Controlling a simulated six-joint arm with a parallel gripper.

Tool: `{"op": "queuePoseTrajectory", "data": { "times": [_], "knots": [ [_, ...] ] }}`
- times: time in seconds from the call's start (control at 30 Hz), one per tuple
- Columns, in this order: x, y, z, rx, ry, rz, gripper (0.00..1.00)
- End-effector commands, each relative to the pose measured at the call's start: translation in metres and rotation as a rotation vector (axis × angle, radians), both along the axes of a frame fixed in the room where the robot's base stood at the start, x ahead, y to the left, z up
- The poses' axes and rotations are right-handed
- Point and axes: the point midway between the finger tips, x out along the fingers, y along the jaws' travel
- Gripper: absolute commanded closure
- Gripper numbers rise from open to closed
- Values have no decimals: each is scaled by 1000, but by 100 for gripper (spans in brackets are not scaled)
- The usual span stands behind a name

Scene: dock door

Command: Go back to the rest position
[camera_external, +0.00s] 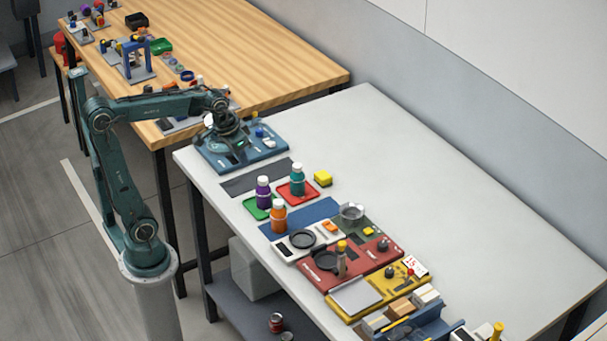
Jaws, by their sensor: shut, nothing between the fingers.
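My gripper (238,150) is at the end of my teal arm, low over the blue panel (270,149) at the far left corner of the white table. It is small and partly hidden by the wrist, but its fingers look shut with nothing between them. I cannot tell whether it touches the panel. The arm reaches across from its pedestal at the left, with the elbow raised.
Purple (263,192), teal (298,179) and orange (279,215) bottles stand near the panel. A red board (317,262), a yellow board (388,297) and a blue rack lie nearer the front. A wooden table (240,50) stands behind. The white table's right side is clear.

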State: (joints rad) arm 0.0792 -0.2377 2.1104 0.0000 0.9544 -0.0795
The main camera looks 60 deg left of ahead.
Motion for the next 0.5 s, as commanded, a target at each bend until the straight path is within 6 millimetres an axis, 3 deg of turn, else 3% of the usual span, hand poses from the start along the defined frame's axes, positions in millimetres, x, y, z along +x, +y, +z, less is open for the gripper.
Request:
{"op": "queuePoseTrajectory", "data": {
  "times": [0.27,0.5],
  "knots": [
    [-59,13,1,7,-78,3,100],
    [-103,21,-10,16,-138,5,100]
  ]
}}
